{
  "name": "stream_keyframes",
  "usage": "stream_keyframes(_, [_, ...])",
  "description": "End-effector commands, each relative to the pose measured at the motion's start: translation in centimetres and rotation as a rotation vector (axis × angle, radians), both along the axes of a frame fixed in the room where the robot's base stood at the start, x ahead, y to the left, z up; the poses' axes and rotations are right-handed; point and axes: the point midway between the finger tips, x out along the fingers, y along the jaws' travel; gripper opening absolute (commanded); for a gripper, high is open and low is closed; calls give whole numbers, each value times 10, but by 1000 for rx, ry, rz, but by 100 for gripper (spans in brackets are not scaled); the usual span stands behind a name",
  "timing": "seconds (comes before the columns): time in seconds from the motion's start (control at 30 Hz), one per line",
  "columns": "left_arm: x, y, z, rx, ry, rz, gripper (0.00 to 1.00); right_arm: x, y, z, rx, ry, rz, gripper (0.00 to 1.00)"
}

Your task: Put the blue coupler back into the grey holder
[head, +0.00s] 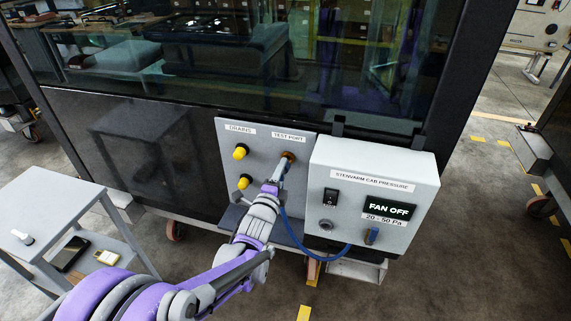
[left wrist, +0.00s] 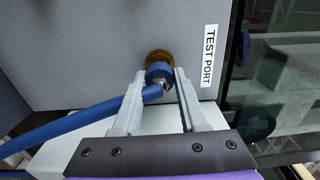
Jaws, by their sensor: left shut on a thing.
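The blue coupler (left wrist: 158,73) sits against the brass test port (left wrist: 158,56) in the left wrist view. In the head view the coupler is mostly hidden by my gripper, and the brass port (head: 289,155) shows beside the "TEST PORT" label. My left gripper (head: 281,168) is shut on the coupler; in the left wrist view its fingers (left wrist: 162,84) stand on both sides of it. A round grey socket (head: 326,225) on the front of the control box looks like the grey holder and appears empty. My right gripper is not in view.
A blue hose (head: 305,244) loops from the coupler to a blue fitting (head: 372,236) on the control box (head: 395,172). Its display reads "FAN OFF". Two yellow caps (head: 240,151) stick out left of the port. A grey trolley (head: 50,205) stands at the left.

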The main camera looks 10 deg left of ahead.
Motion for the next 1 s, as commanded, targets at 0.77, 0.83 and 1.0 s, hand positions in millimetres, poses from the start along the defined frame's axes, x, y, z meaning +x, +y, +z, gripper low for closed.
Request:
stream_keyframes(0.77, [-32, 1, 0, -1, -1, 0, 0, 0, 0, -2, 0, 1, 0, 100])
stream_keyframes(0.83, [-34, 1, 0, -1, -1, 0, 0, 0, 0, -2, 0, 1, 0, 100])
stream_keyframes(1.0, [-39, 1, 0, 0, -1, 0, 0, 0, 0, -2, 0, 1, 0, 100])
